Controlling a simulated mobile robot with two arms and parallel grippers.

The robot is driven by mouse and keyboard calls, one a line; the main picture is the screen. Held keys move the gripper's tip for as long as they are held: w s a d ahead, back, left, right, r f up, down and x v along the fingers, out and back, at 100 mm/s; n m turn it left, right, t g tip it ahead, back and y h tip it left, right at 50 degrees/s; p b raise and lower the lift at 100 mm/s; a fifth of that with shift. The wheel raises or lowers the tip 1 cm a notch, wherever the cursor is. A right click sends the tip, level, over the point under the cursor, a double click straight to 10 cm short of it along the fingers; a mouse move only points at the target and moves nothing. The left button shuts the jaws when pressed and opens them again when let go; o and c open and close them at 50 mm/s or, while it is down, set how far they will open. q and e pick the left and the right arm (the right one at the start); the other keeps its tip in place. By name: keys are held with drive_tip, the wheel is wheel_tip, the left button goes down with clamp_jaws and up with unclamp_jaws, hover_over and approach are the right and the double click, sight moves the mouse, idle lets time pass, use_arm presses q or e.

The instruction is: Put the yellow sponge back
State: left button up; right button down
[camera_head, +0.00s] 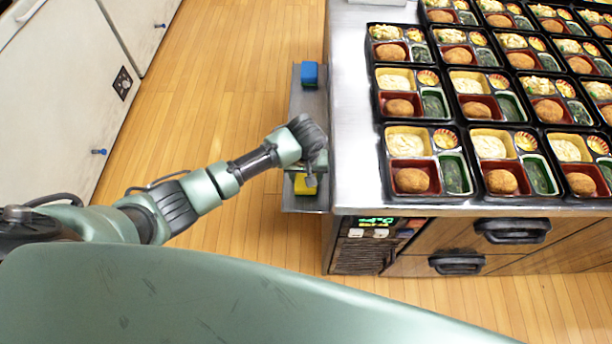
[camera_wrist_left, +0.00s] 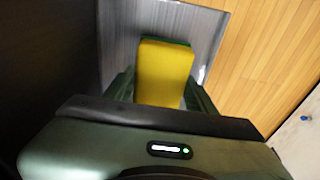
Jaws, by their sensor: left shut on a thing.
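The yellow sponge (camera_head: 304,185) is at the near end of a narrow grey metal shelf (camera_head: 308,110) on the left side of the counter. My left gripper (camera_head: 312,178) is over it and partly covers it. In the left wrist view the yellow sponge (camera_wrist_left: 165,72), with a dark green layer along its far edge, sits between the two fingers of my left gripper (camera_wrist_left: 160,98), which is shut on it. The grey shelf surface shows around the sponge. I cannot tell whether the sponge touches the shelf. My right gripper is not in view.
A blue sponge-like block (camera_head: 309,74) lies at the far end of the shelf. The steel counter (camera_head: 352,150) to the right carries several black bento trays (camera_head: 420,198) of food. Drawers with dark handles (camera_head: 511,231) are below. Open wooden floor (camera_head: 215,90) lies left of the shelf.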

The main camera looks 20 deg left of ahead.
use_arm(q)
drive_tip(key=shift+f, duration=0.25)
drive_tip(key=o, duration=1.3)
drive_tip(key=r, duration=0.4)
drive_tip(key=s+r, duration=0.1)
drive_tip(key=r, duration=0.3)
drive_tip(key=r+p, duration=0.1)
drive_tip(key=r, duration=0.3)
drive_tip(key=shift+s+d, duration=0.25)
drive_tip(key=shift+s, duration=0.1)
